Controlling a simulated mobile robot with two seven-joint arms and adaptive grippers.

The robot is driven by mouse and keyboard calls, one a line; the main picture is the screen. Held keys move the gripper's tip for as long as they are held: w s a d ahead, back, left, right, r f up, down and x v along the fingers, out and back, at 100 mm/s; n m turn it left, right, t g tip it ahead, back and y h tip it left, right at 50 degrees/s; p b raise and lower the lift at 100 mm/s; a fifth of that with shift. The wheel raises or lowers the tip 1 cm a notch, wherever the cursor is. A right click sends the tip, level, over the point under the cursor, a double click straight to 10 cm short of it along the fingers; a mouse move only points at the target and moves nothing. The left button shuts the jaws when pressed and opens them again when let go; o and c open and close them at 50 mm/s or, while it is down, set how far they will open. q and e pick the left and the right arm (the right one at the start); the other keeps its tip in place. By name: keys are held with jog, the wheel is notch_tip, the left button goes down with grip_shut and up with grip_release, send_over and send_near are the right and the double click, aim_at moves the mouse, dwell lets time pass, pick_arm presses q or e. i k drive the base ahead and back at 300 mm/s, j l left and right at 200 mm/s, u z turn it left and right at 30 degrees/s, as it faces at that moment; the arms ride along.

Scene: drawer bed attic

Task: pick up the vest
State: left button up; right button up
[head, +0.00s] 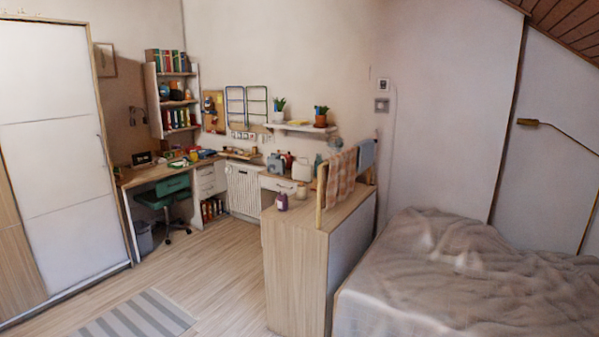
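I cannot make out a vest for certain in the head view. An orange-and-white checked cloth (340,176) hangs over a wooden rail on top of the wooden cabinet (294,262). A blue-grey cloth (366,156) hangs beside it, at the far end of the rail. I cannot tell whether either is a vest. A rumpled greyish-beige cover (450,275) lies over the bed at the right. Neither of my grippers is in view.
A striped rug (138,318) lies on the bare wooden floor (215,265), which is clear left of the cabinet. A green chair (172,191) stands at the cluttered desk (140,176). A white sliding wardrobe (65,165) is at the left.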

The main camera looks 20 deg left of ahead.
aim_at(301, 170)
jog(key=i+j+u, duration=0.2)
jog(key=u, duration=0.15)
jog(key=i+j+u, duration=0.15)
jog(key=i+u, duration=0.15)
jog(key=i+j+u, duration=0.2)
jog(key=u, duration=0.25)
jog(key=i+j+u, duration=0.1)
jog(key=i+u, duration=0.6)
jog(key=u, duration=0.25)
jog(key=i+z, duration=0.15)
jog(key=i, duration=0.35)
jog(key=i+j+z, duration=0.15)
jog(key=i, duration=0.35)
jog(key=i+z, duration=0.15)
jog(key=i, duration=0.35)
jog(key=i+z, duration=0.25)
jog(key=i, duration=0.55)
jog(key=i+j+z, duration=0.1)
jog(key=i+z, duration=0.15)
jog(key=i, duration=0.5)
jog(key=i+z, duration=0.7)
jog(key=i, duration=0.15)
jog(key=i+j+z, duration=0.25)
jog(key=i+z, duration=0.55)
jog(key=i+j+z, duration=0.15)
jog(key=z, duration=0.25)
jog(key=i+j+z, duration=0.25)
jog(key=z, duration=0.2)
jog(key=i+j+z, duration=0.4)
jog(key=i+j, duration=0.15)
